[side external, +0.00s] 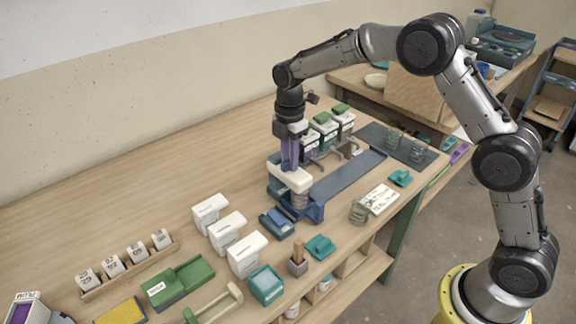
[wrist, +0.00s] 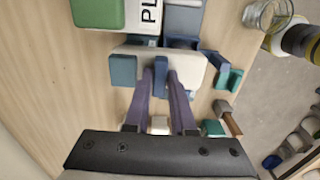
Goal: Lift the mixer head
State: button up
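The mixer stands on the table in the middle of the side view, with a blue base (side external: 305,211) and a white head (side external: 291,180). A ribbed grey cylinder shows under the head. The head looks level and down. In the wrist view the white head (wrist: 198,70) lies across the picture, with blue parts at both ends. My gripper (side external: 289,166) points straight down from above, its purple fingertips at the top of the head. Whether the tips touch the head is unclear.
Green-lidded white containers (side external: 325,125) stand close behind the mixer. White boxes (side external: 228,229) stand in front-left of it, a small blue box (side external: 276,222) close in front. A dark mat (side external: 349,176) lies to the right. A glass jar (wrist: 267,14) shows in the wrist view.

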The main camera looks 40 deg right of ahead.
grip_shut()
jog(key=shift+r, duration=3.1)
jog(key=shift+o, duration=2.2)
grip_release()
notch_tip(320, 180, up, 7)
jog(key=shift+f, duration=0.1)
